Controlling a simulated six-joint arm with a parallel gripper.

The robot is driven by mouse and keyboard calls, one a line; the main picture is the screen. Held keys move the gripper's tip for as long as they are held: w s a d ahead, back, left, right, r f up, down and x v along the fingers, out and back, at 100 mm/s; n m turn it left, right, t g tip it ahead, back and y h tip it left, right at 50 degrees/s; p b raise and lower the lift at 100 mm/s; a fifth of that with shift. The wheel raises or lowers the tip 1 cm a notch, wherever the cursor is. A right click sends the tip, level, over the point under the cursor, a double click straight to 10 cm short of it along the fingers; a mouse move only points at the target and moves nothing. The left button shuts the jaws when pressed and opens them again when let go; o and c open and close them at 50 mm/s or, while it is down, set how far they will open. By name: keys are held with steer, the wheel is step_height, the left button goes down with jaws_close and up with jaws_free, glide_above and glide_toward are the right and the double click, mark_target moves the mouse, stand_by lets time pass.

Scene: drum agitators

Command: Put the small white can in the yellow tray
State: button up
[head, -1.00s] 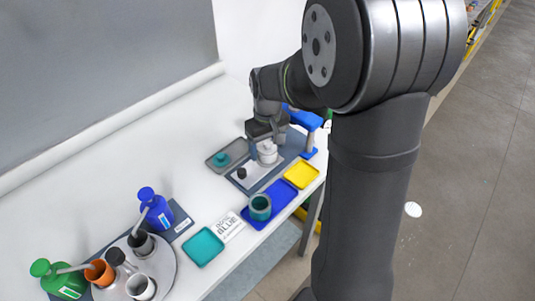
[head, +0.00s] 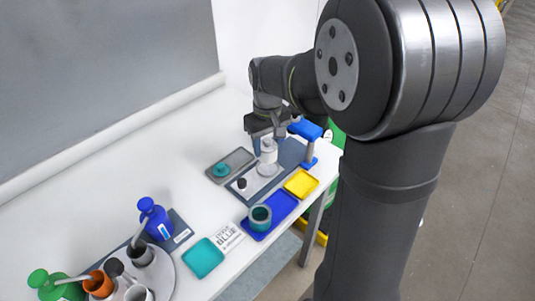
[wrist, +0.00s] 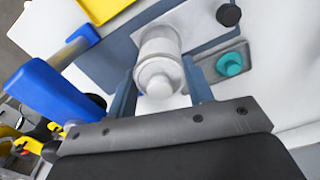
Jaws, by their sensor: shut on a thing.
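The small white can (head: 268,150) is between the fingers of my gripper (head: 267,146) in the head view. In the wrist view the white can (wrist: 158,48) shows end-on, with a rounded white top towards me and a grey-blue finger on each side. My gripper (wrist: 161,88) is shut on it. A pale round surface shows just below the can; I cannot tell the gap between them. The yellow tray (head: 300,184) lies to the right and nearer, flat and empty. Its corner also shows at the top of the wrist view (wrist: 100,9).
A blue tray (head: 284,206) with a teal cup (head: 260,217) lies beside the yellow tray. A blue-topped stand (head: 308,131) rises close right of my gripper. A grey tray (head: 238,158) with a teal piece and a small black piece (head: 242,184) lie left.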

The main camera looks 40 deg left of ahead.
steer(key=r, duration=0.4)
steer(key=shift+w+d+r, duration=0.15)
steer(key=shift+d, duration=0.1)
steer(key=w+d+f+m, duration=0.3)
steer(key=d, duration=0.7)
steer(key=shift+s+f, duration=0.15)
steer(key=shift+f, duration=2.95)
steer(key=shift+f, duration=0.4)
steer(key=o, duration=1)
steer(key=o, duration=0.4)
steer(key=shift+c, duration=0.2)
steer(key=shift+r, duration=0.15)
